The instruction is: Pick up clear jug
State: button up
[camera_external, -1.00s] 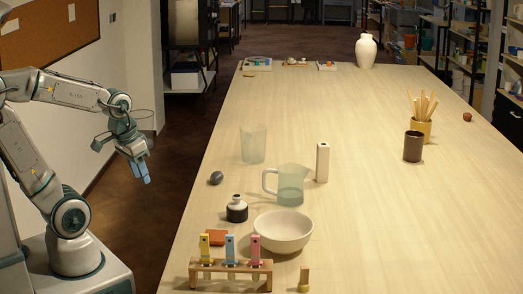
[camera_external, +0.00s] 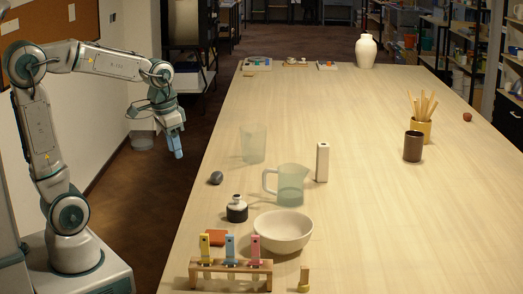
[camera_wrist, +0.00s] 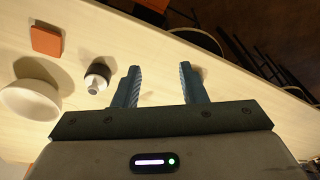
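The clear jug (camera_external: 291,186) stands upright on the wooden table, its handle to the left and its spout to the right. It is behind the white bowl (camera_external: 284,231) in the outside view. I cannot make it out in the wrist view. My gripper (camera_external: 178,153) hangs over the floor beyond the table's left edge, well apart from the jug. In the wrist view my gripper (camera_wrist: 158,86) has its two blue fingers spread with nothing between them.
A clear tumbler (camera_external: 253,144), a tall white block (camera_external: 322,162), a dark pebble (camera_external: 216,178) and a small black-and-white bottle (camera_external: 237,209) stand around the jug. A rack (camera_external: 231,265) with coloured pieces is at the front. The table's middle is clear.

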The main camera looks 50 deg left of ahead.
jog(key=w+d+r+m+g+p, duration=0.1)
jog(key=w+d+r+m, duration=0.15)
jog(key=w, duration=0.35)
jog(key=w+d+r+m, duration=0.1)
jog(key=w+d, duration=0.3)
jog(key=w, duration=0.2)
jog(key=m+g+p, duration=0.1)
jog(key=m, duration=0.2)
send_over(264, 175)
notch_tip(264, 175, down, 3)
jog(key=f, duration=0.7)
jog(key=shift+w+a+f, duration=0.15)
jog(key=shift+w+a, duration=0.15)
jog(key=shift+a, duration=0.1)
jog(key=f, duration=0.1)
jog(key=f+p, duration=0.1)
jog(key=f, duration=0.2)
jog(key=shift+s+d, duration=0.1)
jog(key=shift+d, duration=0.15)
jog(key=shift+f, duration=0.65)
grip_shut()
